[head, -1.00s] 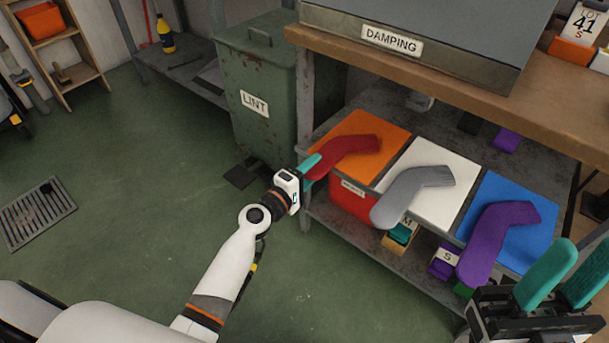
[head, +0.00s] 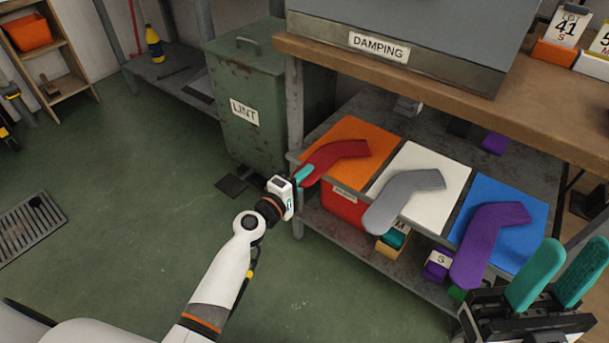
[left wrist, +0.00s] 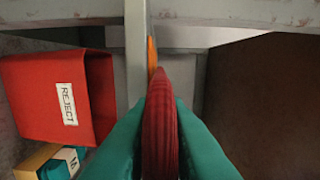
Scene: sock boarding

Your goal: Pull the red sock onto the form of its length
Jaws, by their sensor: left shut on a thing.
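The red sock (head: 335,157) lies on the orange mat (head: 372,131) at the left of the shelf, bent, with one end over the front edge. My left gripper (head: 305,175) is shut on that near end. In the left wrist view the red sock (left wrist: 160,125) stands on edge between the two green fingers. A grey sock (head: 400,190) lies on the white mat (head: 440,160) and a purple sock (head: 490,235) on the blue mat (head: 530,240). My right gripper (head: 560,275) is open and empty at the lower right. No sock forms can be made out.
A red REJECT bin (head: 343,205) stands below the orange mat, also in the left wrist view (left wrist: 50,100). Small boxes marked M (head: 393,243) and S (head: 437,266) sit beneath. A green LINT bin (head: 240,100) stands left. The DAMPING unit (head: 400,30) is above.

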